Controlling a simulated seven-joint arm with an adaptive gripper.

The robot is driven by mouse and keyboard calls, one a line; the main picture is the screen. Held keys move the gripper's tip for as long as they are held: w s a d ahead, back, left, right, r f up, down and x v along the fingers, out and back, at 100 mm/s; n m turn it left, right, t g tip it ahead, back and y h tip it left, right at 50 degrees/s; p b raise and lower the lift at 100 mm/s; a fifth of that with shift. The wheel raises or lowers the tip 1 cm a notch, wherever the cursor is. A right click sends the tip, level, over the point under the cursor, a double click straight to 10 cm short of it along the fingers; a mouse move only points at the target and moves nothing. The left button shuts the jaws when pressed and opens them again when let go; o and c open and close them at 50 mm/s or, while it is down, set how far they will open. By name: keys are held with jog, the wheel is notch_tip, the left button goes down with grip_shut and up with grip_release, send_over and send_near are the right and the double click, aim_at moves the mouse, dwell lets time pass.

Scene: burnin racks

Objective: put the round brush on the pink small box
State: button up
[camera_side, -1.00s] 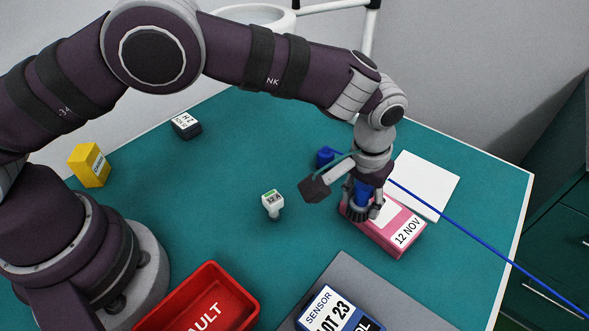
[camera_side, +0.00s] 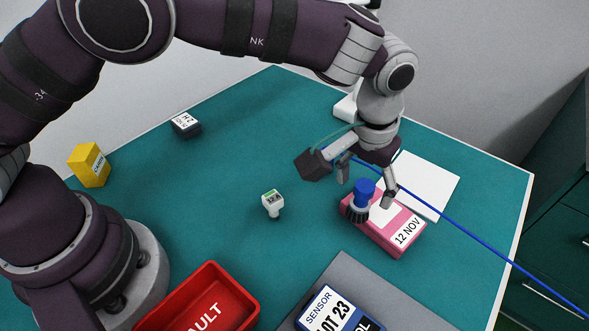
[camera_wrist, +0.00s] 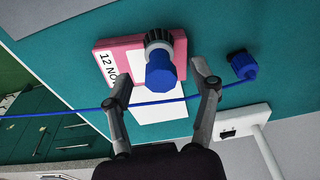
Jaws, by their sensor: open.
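The round brush (camera_side: 364,192) has a blue handle and a dark bristle end with a grey ring. It stands about upright, bristles down, at the left end of the pink small box (camera_side: 398,246), which is labelled 12 NOV. In the wrist view the brush (camera_wrist: 160,72) overlaps the end of the pink box (camera_wrist: 102,43); whether it overhangs the edge I cannot tell. My gripper (camera_side: 367,185) is open above the brush. Its fingers are spread on either side of the handle and apart from it.
A blue cable (camera_side: 450,225) crosses near my gripper. A white sheet (camera_side: 425,180) lies behind the box. A blue connector (camera_wrist: 243,66) is nearby. A white gauge (camera_side: 272,203), yellow box (camera_side: 90,165), dark box (camera_side: 186,124), red bin (camera_side: 245,283) and blue sensor box (camera_side: 335,312) stand around.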

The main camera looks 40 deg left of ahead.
aim_at(359, 191)
jog(key=r, duration=0.5)
jog(key=s+r, duration=0.1)
jog(key=r, duration=0.1)
jog(key=shift+r, duration=0.4)
jog(key=s+a+r+t, duration=0.25)
jog(key=a+r, duration=0.55)
jog(key=a, duration=0.4)
jog(key=s+a+f+t, duration=0.1)
jog(key=s+a+f, duration=0.1)
jog(key=s+a, duration=0.6)
jog(key=s, duration=0.2)
jog(key=shift+s+a+f, duration=0.3)
jog(key=shift+s+f, duration=0.05)
jog(key=shift+o, duration=0.4)
